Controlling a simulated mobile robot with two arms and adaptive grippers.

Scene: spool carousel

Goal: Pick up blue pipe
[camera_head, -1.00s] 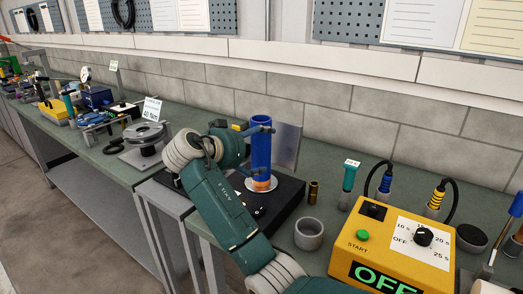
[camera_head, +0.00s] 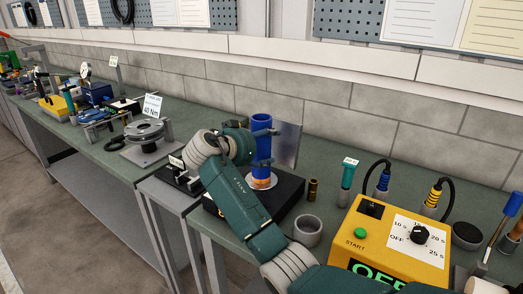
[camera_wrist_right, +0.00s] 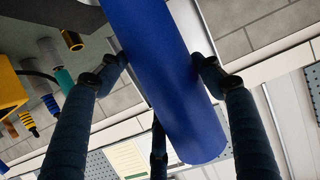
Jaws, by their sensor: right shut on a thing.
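The blue pipe (camera_head: 262,125) stands upright on an orange piece and a light round disc (camera_head: 262,180) on a black block. In the right wrist view the blue pipe (camera_wrist_right: 165,60) runs between the fingers of my right gripper (camera_wrist_right: 160,70). In the head view my right gripper (camera_head: 262,145) reaches the pipe from the left and is shut on it. The pipe's lower end still appears to meet the orange piece. My left gripper is not in view.
A yellow timer box (camera_head: 390,235) with a dial, a grey ring cup (camera_head: 308,230) and a brass cylinder (camera_head: 313,189) stand to the right. A grey plate (camera_head: 286,142) stands behind the pipe. A 40 Nm fixture (camera_head: 146,130) is at left.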

